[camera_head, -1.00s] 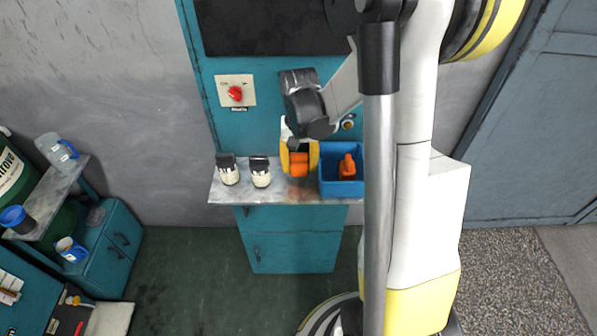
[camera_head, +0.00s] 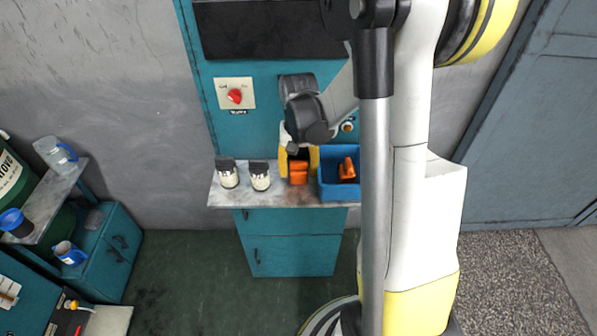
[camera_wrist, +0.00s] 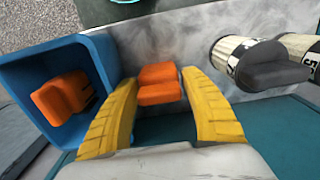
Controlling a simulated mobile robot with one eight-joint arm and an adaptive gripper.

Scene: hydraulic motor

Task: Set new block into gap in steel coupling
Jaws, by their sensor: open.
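An orange block (camera_head: 299,173) sits on the marbled grey shelf, left of the blue bin. In the wrist view the orange block (camera_wrist: 159,84) stands between my yellow fingers, with a gap to each. My gripper (camera_head: 299,161) is open around it and not closed on it. It also shows in the wrist view (camera_wrist: 160,112). A second orange block (camera_head: 347,169) lies in the blue bin (camera_head: 341,196); the wrist view shows it too (camera_wrist: 64,97).
Behind is a teal cabinet with a red switch (camera_head: 235,96). A side bench with a blue mug (camera_head: 70,253) is far left. Open floor lies in front.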

